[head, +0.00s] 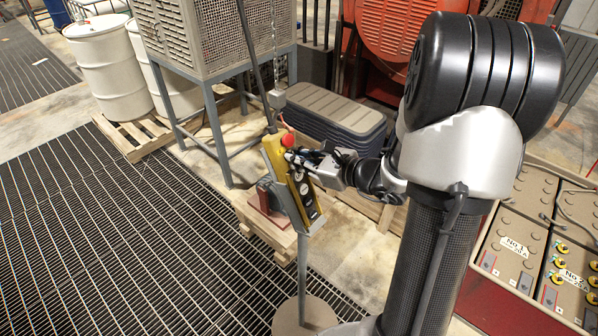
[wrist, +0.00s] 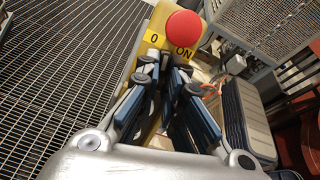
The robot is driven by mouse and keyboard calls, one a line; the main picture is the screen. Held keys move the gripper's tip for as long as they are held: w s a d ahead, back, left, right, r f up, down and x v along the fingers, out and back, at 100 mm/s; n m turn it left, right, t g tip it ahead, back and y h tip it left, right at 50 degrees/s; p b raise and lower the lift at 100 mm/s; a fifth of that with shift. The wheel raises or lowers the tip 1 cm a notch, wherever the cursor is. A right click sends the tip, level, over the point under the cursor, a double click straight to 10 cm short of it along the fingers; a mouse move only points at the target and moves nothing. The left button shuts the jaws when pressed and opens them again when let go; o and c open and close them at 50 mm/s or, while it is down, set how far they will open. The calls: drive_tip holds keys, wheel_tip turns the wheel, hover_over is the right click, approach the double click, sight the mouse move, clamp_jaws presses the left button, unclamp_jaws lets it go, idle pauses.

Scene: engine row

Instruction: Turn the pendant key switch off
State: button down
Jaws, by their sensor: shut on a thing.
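The yellow pendant (head: 276,158) stands tilted on a grey post (head: 303,262), with a red mushroom button (head: 288,141) near its top and dark buttons lower down. In the wrist view the red button (wrist: 184,28) sits just beyond my fingertips, with the labels "0" (wrist: 153,38) and "ON" (wrist: 184,53) below it on the yellow face (wrist: 131,45). My gripper (head: 293,156) reaches the pendant from the right. In the wrist view my gripper (wrist: 165,68) is shut on the key switch just below the labels. The fingers hide the key, so its angle cannot be told.
A dark cable (head: 252,60) rises from the pendant's top. Behind are a caged cabinet on legs (head: 203,100), white drums (head: 103,65) and stacked grey lids (head: 335,108). Battery boxes (head: 520,245) lie at the right. Open grating (head: 100,240) fills the left.

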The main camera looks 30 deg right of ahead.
drive_tip(key=shift+d+n+b, duration=0.1)
drive_tip(key=shift+n+b, duration=1.7)
drive_tip(key=shift+b, duration=0.2)
drive_tip(key=shift+w, duration=0.1)
drive_tip(key=c, duration=1.7)
unclamp_jaws()
drive_tip(key=v, duration=1.2)
drive_tip(key=shift+w+d+r, duration=0.1)
drive_tip(key=shift+d, duration=0.1)
